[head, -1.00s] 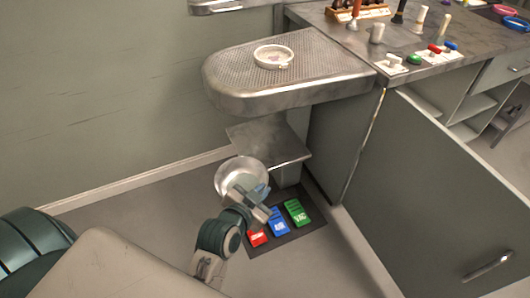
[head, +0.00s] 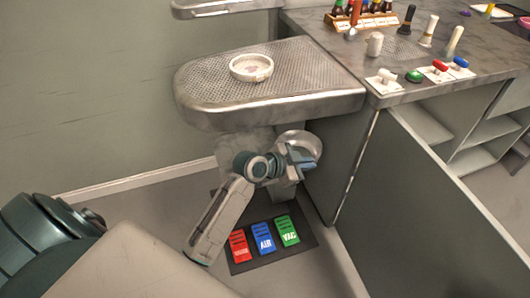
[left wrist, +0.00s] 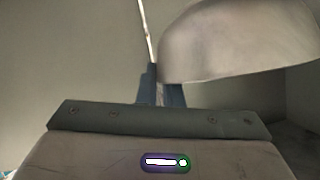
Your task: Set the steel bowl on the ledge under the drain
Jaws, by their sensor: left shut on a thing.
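The steel bowl (head: 308,141) is in my left gripper (head: 297,158), below the right part of the perforated steel drain top (head: 215,85). In the left wrist view the bowl (left wrist: 240,45) fills the upper right, and the left gripper (left wrist: 163,88) is shut on its edge. The ledge (head: 238,147) under the drain top shows only in part, behind my left arm. I cannot tell whether the bowl touches the ledge. My right gripper is not in view.
A round white dish (head: 251,67) sits on the drain top. Red (head: 240,245), blue (head: 263,238) and green (head: 287,230) pedals lie on a dark floor mat. A cabinet (head: 337,165) stands close to the right of the bowl.

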